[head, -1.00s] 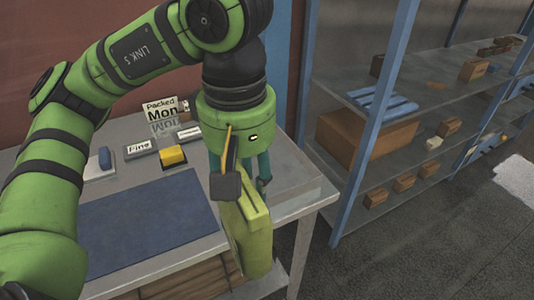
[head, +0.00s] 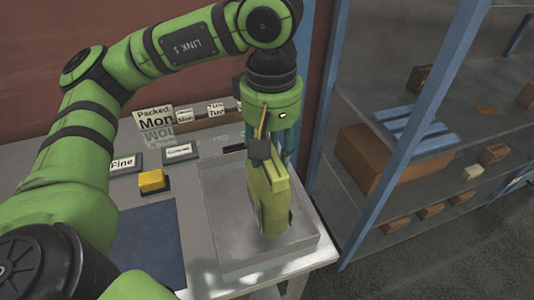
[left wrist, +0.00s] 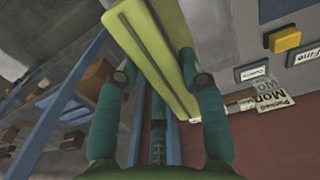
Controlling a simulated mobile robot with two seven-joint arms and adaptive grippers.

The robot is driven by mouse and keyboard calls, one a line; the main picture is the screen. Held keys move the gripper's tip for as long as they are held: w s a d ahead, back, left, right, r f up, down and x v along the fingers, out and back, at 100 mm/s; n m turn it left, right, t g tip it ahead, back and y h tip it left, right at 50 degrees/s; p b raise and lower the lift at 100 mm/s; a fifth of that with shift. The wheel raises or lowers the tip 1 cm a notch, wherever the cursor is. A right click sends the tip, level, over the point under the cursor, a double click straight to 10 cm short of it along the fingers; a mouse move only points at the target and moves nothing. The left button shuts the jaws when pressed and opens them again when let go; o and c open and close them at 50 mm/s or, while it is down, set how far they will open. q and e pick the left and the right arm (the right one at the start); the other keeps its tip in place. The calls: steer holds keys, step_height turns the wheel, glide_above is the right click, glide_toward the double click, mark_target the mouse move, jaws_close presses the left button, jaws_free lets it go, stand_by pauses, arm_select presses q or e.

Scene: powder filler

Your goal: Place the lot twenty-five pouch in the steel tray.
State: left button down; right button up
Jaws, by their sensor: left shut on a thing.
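The yellow-green pouch (head: 268,200) is upright in the head view, over or in the steel tray (head: 225,245). The tray is a shallow grey tray at the right end of the table. My left gripper (head: 268,158) is shut on the pouch's top from above. In the left wrist view the pouch (left wrist: 150,55) sits between the two teal fingers (left wrist: 155,68). No lot number can be read on it. I cannot tell whether its bottom touches the tray floor. My right gripper is not in view.
Left of the tray are a blue mat (head: 150,240), a yellow button (head: 151,181), a "Fine" label (head: 123,162) and a "Packed Mon" card (head: 155,122). A blue-post shelf (head: 420,130) with boxes stands close on the right.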

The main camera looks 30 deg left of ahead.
arm_select(q)
steer(key=w, duration=0.1)
steer(key=w+a+f, duration=0.1)
steer(key=w+a+f+p, duration=0.1)
steer(key=shift+w+a, duration=0.15)
steer(key=shift+w, duration=0.15)
steer(key=f, duration=0.2)
steer(key=w+f+p, duration=0.1)
steer(key=f+p, duration=0.1)
steer(key=f, duration=0.1)
steer(key=shift+w+a+f, duration=0.2)
steer(key=shift+a+f, duration=0.1)
steer(key=shift+a, duration=0.1)
steer(key=c, duration=1.1)
jaws_free()
steer(key=shift+f, duration=0.1)
steer(key=shift+c, duration=0.2)
steer(key=o, duration=0.4)
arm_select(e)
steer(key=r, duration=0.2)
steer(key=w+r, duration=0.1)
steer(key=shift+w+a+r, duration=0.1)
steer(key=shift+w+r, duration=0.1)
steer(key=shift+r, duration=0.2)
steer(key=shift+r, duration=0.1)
